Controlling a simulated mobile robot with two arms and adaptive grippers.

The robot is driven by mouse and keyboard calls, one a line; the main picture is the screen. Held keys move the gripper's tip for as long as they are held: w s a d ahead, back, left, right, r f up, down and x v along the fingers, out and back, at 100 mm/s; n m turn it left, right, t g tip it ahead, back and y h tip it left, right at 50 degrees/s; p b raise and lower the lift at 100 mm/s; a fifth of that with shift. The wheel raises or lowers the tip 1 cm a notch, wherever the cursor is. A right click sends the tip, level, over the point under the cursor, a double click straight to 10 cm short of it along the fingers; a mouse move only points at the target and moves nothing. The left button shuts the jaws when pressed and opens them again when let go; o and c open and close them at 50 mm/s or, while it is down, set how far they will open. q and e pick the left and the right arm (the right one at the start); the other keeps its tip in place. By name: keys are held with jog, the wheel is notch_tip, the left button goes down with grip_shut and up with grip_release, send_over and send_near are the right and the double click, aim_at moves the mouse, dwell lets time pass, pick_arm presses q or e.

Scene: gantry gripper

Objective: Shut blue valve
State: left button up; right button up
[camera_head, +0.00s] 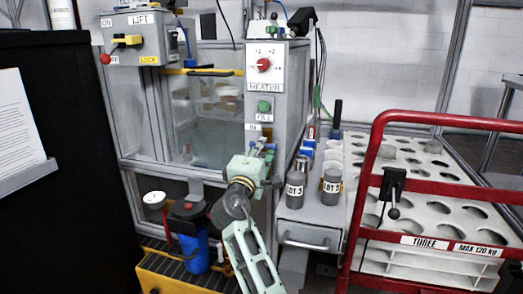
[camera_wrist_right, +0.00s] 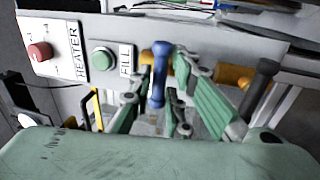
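The blue valve (camera_wrist_right: 160,74) has a blue lever on the front of the grey machine panel. In the right wrist view the lever points down, between the two green fingers of my right gripper (camera_wrist_right: 165,85). The fingers are apart, one on each side of the lever, and I see a gap on both sides. In the head view the blue valve (camera_head: 269,148) is small and partly hidden by my right gripper (camera_head: 259,152), which is at the panel below the FILL button. My left gripper is out of view.
A green FILL button (camera_wrist_right: 102,59) and red HEATER knob (camera_wrist_right: 40,52) are left of the blue valve in the wrist view. A black-handled valve (camera_wrist_right: 262,84) is to its right. Grey bottles (camera_head: 331,186) and a red-railed trolley (camera_head: 365,185) stand right of the machine.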

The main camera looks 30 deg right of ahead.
jog(key=shift+o, duration=1.4)
jog(key=shift+a+r, duration=0.1)
jog(key=shift+r, duration=0.05)
jog(key=v, duration=1.2)
